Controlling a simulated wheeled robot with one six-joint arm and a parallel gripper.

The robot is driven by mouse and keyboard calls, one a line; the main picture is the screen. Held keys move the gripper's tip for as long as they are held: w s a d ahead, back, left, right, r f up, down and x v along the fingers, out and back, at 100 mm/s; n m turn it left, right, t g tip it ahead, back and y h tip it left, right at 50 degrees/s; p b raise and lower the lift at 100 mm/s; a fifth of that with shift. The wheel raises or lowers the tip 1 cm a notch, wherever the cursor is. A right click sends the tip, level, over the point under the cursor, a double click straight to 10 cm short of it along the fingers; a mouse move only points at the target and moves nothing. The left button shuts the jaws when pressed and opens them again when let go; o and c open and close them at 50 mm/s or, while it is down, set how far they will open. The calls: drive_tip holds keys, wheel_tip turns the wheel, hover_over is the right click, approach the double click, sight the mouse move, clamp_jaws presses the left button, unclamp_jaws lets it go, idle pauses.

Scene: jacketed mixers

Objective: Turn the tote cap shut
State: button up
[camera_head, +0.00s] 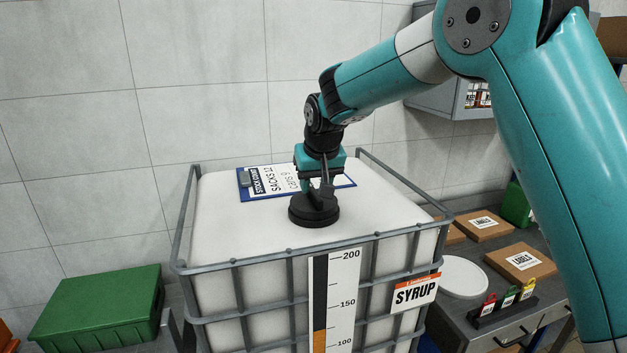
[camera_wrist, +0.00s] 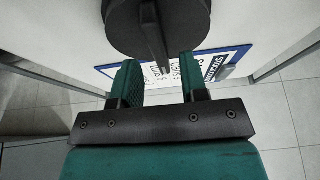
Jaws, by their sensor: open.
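The tote cap (camera_head: 311,214) is a black round disc on the white top of the caged tote (camera_head: 225,215), near its middle. In the wrist view the cap (camera_wrist: 190,22) fills the top of the picture, with a narrow raised grip bar across it. My gripper (camera_head: 324,182) hangs just above the cap, pointing down. In the wrist view my gripper (camera_wrist: 158,64) is open, with its teal fingers apart and the end of the bar showing in line with the gap. I cannot tell whether the fingers touch the bar. The cap's underside is hidden.
A blue clipboard (camera_head: 244,190) lies on the tote behind the cap. Grey cage rails (camera_head: 270,257) ring the tote, with a level scale and a SYRUP label (camera_head: 414,292) in front. A green bin (camera_head: 98,305) is at left. A bench with boxes (camera_head: 520,262) is at right.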

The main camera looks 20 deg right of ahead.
drive_tip(key=shift+x, duration=1.1)
clamp_jaws()
